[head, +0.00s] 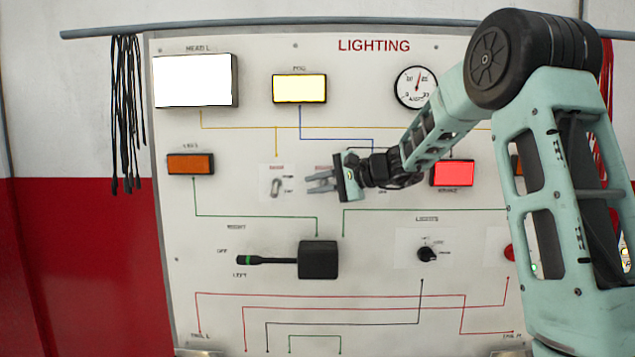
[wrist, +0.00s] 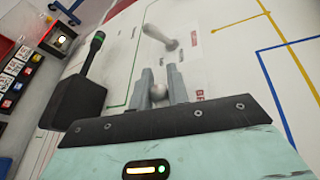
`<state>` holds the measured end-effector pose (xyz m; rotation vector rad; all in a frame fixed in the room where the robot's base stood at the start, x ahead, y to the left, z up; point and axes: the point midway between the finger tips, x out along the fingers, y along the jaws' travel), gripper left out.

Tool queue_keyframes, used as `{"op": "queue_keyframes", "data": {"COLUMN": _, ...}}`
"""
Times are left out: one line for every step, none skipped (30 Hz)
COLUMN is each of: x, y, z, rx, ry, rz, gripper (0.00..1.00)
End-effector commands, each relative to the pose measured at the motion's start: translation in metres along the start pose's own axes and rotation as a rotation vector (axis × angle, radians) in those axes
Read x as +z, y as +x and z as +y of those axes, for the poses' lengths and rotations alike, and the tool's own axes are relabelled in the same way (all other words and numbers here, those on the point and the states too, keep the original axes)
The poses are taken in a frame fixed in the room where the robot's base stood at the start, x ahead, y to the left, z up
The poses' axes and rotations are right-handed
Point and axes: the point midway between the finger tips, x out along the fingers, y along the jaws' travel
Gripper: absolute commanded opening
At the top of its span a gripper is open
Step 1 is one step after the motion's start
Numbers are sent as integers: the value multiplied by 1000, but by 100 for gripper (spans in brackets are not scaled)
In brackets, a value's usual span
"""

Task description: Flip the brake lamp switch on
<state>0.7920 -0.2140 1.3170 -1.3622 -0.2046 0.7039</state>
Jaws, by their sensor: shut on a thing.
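The lighting board fills the head view. My gripper (head: 319,184) is at mid-board, pointing left and reaching in front of a switch whose label is partly hidden. In the wrist view the two fingers (wrist: 160,86) are shut on the rounded tip of a toggle switch lever (wrist: 158,93). Red lettering beside it starts with a letter like B; the rest is hidden. A bright red lamp (head: 453,173) to the right of my gripper looks lit; its label is too small to read surely.
Another toggle switch (head: 275,187) is close to the left of my gripper and also shows in the wrist view (wrist: 162,38). A black stalk lever (head: 318,260) juts out below. A rotary knob (head: 427,254) is lower right. White and yellow lamps glow above.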

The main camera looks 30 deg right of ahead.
Motion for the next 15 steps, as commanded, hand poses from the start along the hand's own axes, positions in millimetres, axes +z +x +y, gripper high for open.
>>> {"op": "queue_keyframes", "data": {"x": 0, "y": -2, "z": -3, "rx": 14, "ry": 28, "rz": -3, "gripper": 0}}
{"op": "queue_keyframes", "data": {"x": 0, "y": -2, "z": -4, "rx": 20, "ry": 44, "rz": -6, "gripper": 0}}
{"op": "queue_keyframes", "data": {"x": 0, "y": -2, "z": -4, "rx": 29, "ry": 63, "rz": -9, "gripper": 0}}
{"op": "queue_keyframes", "data": {"x": 0, "y": -2, "z": -5, "rx": 34, "ry": 77, "rz": -12, "gripper": 0}}
{"op": "queue_keyframes", "data": {"x": 0, "y": -2, "z": -5, "rx": 40, "ry": 91, "rz": -14, "gripper": 0}}
{"op": "queue_keyframes", "data": {"x": -1, "y": -2, "z": -5, "rx": 47, "ry": 106, "rz": -16, "gripper": 0}}
{"op": "queue_keyframes", "data": {"x": -1, "y": -2, "z": -5, "rx": 51, "ry": 117, "rz": -18, "gripper": 0}}
{"op": "queue_keyframes", "data": {"x": -1, "y": -2, "z": -5, "rx": 55, "ry": 126, "rz": -20, "gripper": 0}}
{"op": "queue_keyframes", "data": {"x": -1, "y": -2, "z": -6, "rx": 60, "ry": 138, "rz": -21, "gripper": 0}}
{"op": "queue_keyframes", "data": {"x": -1, "y": -2, "z": -6, "rx": 62, "ry": 145, "rz": -23, "gripper": 0}}
{"op": "queue_keyframes", "data": {"x": -1, "y": -2, "z": -6, "rx": 65, "ry": 150, "rz": -24, "gripper": 0}}
{"op": "queue_keyframes", "data": {"x": -1, "y": -2, "z": -6, "rx": 68, "ry": 157, "rz": -25, "gripper": 0}}
{"op": "queue_keyframes", "data": {"x": -1, "y": -2, "z": -6, "rx": 70, "ry": 162, "rz": -26, "gripper": 0}}
{"op": "queue_keyframes", "data": {"x": -1, "y": -2, "z": -6, "rx": 72, "ry": 165, "rz": -26, "gripper": 0}}
{"op": "queue_keyframes", "data": {"x": -1, "y": -2, "z": -6, "rx": 73, "ry": 168, "rz": -27, "gripper": 0}}
